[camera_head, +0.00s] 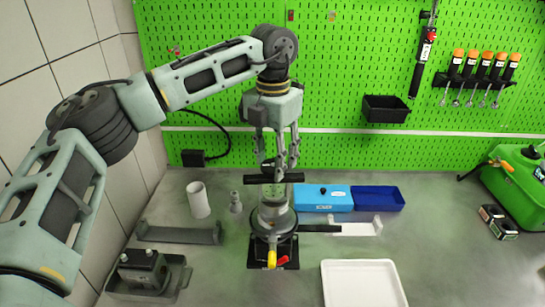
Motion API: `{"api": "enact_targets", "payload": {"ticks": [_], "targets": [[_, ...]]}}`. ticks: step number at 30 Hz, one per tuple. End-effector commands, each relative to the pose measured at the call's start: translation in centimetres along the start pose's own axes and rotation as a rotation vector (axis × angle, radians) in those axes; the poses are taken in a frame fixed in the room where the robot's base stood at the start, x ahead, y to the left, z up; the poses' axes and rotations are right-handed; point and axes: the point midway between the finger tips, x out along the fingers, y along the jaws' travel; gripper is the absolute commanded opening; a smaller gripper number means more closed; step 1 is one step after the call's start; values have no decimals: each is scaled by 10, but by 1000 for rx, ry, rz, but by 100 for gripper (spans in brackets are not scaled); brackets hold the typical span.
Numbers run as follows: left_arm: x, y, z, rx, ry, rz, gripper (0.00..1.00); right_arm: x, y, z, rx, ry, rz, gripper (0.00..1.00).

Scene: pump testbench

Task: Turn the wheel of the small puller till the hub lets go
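My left gripper (279,160) points straight down over the pump stand, its fingers spread apart. Its fingertips are just above or at a black crossbar (262,179), which looks like part of the small puller. Small dark parts show between the fingertips; I cannot tell whether the fingers touch the puller's wheel there. Below the crossbar is a grey metal pump body (274,219) on a black base, with a yellow and a red handle at its front. The hub is not clearly made out. My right gripper is not in view.
A blue box (323,198) and blue tray (402,198) lie behind right. A white tray (364,263) is front right. A green can (520,186) stands far right.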

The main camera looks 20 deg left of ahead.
Motion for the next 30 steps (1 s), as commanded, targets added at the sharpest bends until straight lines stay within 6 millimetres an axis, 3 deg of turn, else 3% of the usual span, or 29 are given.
{"api": "enact_targets", "payload": {"ticks": [6, 30], "targets": [[0, 2, -1, -2, 3, 3, 16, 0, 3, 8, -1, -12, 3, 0], [1, 2, -1, 38, 5, 5, 16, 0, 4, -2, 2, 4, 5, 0]]}}
